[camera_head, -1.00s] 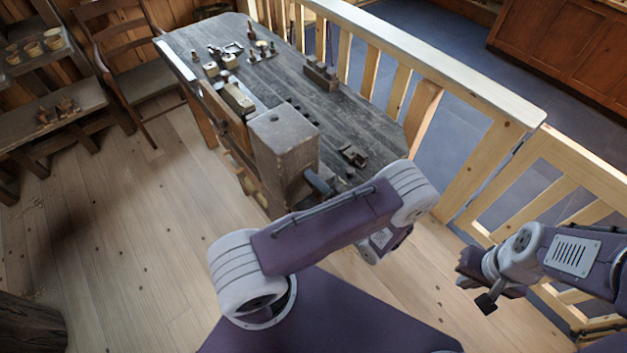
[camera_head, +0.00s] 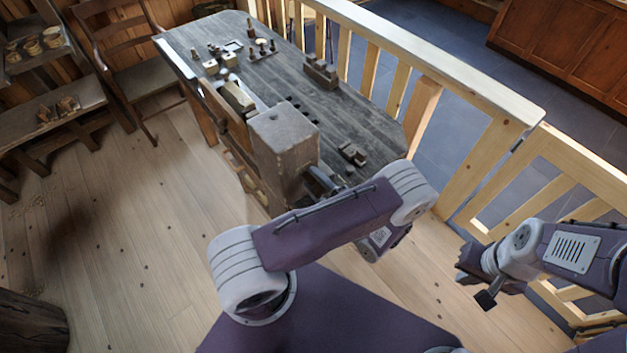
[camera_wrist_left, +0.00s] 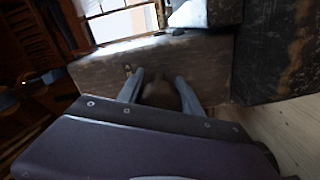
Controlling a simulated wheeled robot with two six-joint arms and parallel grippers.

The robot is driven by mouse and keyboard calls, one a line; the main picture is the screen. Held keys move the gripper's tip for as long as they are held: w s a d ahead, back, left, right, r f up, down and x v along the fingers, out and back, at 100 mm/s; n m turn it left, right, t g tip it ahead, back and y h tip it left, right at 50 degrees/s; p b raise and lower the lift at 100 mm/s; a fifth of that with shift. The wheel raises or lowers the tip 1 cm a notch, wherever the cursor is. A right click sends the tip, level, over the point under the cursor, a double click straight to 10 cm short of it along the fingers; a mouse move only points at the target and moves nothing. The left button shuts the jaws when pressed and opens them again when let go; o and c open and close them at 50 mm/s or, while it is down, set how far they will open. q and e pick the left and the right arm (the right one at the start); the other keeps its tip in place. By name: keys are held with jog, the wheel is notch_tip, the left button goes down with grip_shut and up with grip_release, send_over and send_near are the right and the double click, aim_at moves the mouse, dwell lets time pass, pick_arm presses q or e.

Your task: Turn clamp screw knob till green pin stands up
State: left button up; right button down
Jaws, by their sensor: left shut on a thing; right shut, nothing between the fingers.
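In the left wrist view, my left gripper (camera_wrist_left: 160,88) has its two grey fingers on either side of a dark rounded knob (camera_wrist_left: 160,95), against the face of a wooden block. The fingers are shut on the knob. In the head view, this gripper and knob are mostly hidden behind my left arm, beside the big wooden block (camera_head: 283,135) at the bench's near end. A dark part (camera_head: 322,178) shows between block and arm. I cannot make out a green pin. My right gripper (camera_head: 485,300) is shut and empty, low at the right, away from the bench.
The grey workbench (camera_head: 345,115) carries small turned pieces, a block with pegs (camera_head: 320,72) and a small dark piece (camera_head: 353,154). A wooden railing (camera_head: 450,75) runs along its right side. A chair (camera_head: 125,60) stands at the back left.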

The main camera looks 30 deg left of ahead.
aim_at(325, 193)
pick_arm(q)
jog(key=shift+f, duration=0.2)
jog(key=o, duration=1.3)
jog(key=shift+c, duration=0.2)
jog(key=shift+o, duration=0.5)
jog(key=shift+d, duration=0.15)
jog(key=shift+d+r, duration=0.1)
jog(key=shift+r, duration=0.05)
jog(key=shift+s, duration=0.1)
jog(key=shift+s+d, duration=0.1)
jog(key=shift+d, duration=0.2)
jog(key=b+v, duration=0.2)
jog(key=v, duration=0.6)
jog(key=shift+s+d, duration=0.1)
jog(key=shift+d, duration=0.05)
